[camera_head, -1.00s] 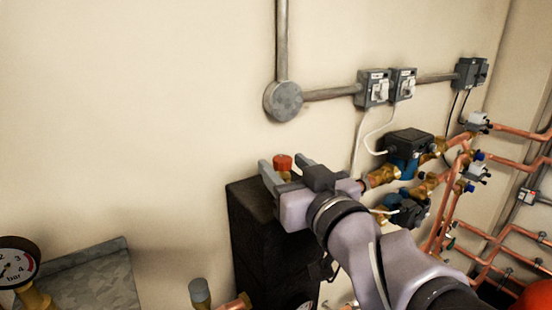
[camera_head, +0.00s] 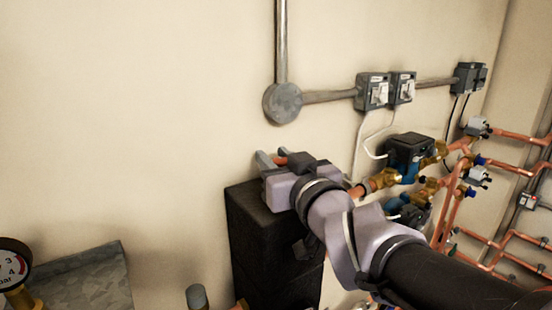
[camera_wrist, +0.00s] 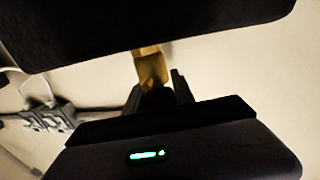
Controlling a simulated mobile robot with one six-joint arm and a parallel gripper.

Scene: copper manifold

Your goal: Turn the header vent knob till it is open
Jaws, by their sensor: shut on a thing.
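The header vent knob, a small red cap (camera_head: 281,161), sits above the black header block (camera_head: 262,240) in the head view and is mostly covered by my gripper. My gripper (camera_head: 273,158) is shut on the knob, one finger on each side. In the wrist view my gripper (camera_wrist: 157,92) shows its two grey fingers around the dark, shadowed knob (camera_wrist: 157,99). A brass vent body (camera_wrist: 151,68) runs from the knob to the black header above it in that picture. How far the knob is turned cannot be read.
The wall is close behind the header. To the right are a pump (camera_head: 410,155), brass valves (camera_head: 384,179) and copper pipes (camera_head: 452,215). Switch boxes (camera_head: 373,92) hang above. A pressure gauge (camera_head: 14,264) stands at lower left.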

